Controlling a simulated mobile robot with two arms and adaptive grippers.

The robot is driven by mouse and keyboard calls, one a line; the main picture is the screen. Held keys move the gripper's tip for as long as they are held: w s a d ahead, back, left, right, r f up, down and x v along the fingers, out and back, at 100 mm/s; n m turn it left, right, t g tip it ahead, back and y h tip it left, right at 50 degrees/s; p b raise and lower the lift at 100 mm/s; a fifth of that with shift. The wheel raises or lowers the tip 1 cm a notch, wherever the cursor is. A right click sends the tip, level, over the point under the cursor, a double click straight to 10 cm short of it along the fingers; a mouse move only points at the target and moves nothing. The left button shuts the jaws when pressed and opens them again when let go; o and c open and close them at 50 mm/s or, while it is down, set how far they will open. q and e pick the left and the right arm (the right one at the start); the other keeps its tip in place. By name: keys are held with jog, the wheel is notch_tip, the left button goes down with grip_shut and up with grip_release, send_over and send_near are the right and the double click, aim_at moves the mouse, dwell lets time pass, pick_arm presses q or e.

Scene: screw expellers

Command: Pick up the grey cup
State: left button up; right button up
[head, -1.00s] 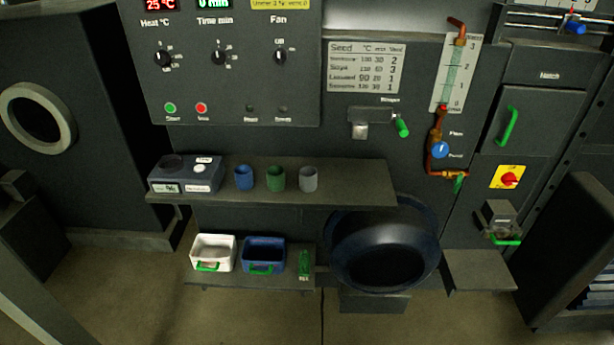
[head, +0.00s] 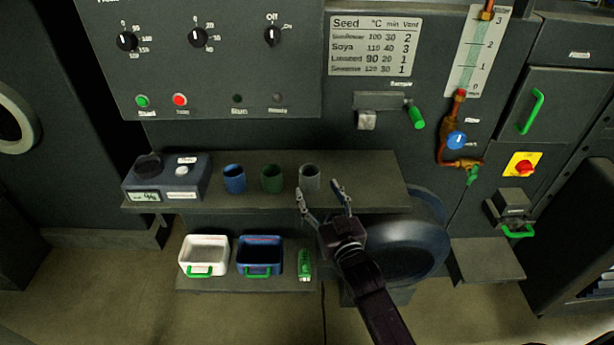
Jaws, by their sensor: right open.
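The grey cup (head: 309,175) stands upright on the upper shelf, at the right end of a row of three cups. My right gripper (head: 318,190) comes up from the lower right with its fingers spread, open and empty. Its fingertips are in front of the grey cup's lower part in the head view, one toward the cup's left and one toward its right. I cannot tell whether they touch it. My left gripper is not in view.
A green cup (head: 271,179) and a blue cup (head: 234,179) stand left of the grey cup. A scale (head: 165,178) is at the shelf's left end. The shelf (head: 375,185) is clear to the right. White (head: 203,241) and blue (head: 259,240) bins are below.

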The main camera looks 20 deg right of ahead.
aim_at(313, 182)
jog(key=shift+w+r, duration=0.2)
jog(key=shift+r, duration=0.05)
jog(key=w, duration=0.4)
jog(key=shift+w+a+p, duration=0.1)
jog(key=shift+a+p, duration=0.2)
jog(key=shift+w, duration=0.55)
jog(key=shift+c, duration=1.3)
jog(key=c, duration=0.9)
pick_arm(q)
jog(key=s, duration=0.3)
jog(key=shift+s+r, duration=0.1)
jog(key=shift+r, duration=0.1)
pick_arm(e)
jog(key=shift+r, duration=0.15)
